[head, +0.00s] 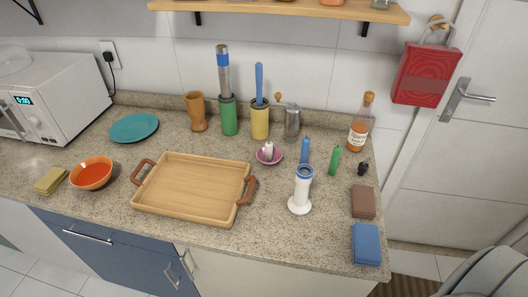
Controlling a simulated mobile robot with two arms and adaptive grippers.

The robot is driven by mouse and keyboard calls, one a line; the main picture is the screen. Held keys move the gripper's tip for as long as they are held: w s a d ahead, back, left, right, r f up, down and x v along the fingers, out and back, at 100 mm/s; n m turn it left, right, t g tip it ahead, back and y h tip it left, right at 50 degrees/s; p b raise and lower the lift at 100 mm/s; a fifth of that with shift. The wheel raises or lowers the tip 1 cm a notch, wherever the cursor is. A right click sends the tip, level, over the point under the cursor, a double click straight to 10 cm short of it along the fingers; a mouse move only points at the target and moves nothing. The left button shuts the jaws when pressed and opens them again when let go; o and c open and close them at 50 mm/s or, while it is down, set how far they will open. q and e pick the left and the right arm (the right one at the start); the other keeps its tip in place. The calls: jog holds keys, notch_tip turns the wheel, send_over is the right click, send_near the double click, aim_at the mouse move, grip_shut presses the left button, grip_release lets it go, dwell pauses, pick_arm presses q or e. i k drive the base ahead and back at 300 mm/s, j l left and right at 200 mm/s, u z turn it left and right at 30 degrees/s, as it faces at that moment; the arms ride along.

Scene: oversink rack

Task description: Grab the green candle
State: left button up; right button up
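The green candle (335,161) stands upright on the stone counter, toward its right side. It is a slim green cylinder. A blue candle (305,151) stands a little to its left, apart from it. A small dark object (362,168) is just to its right. Neither of my grippers shows in the head view, and nothing is touching the green candle.
A white stand with a blue top (301,190) is in front of the candles. A bottle (360,123) is behind right, a brown block (363,201) and blue block (366,244) in front right. The wooden tray (190,215) and pink saucer (279,154) lie left.

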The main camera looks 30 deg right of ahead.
aim_at(337, 152)
jog(key=k+z, duration=0.1)
jog(key=z, duration=0.7)
jog(key=k+l+z, duration=0.1)
jog(key=z, duration=0.35)
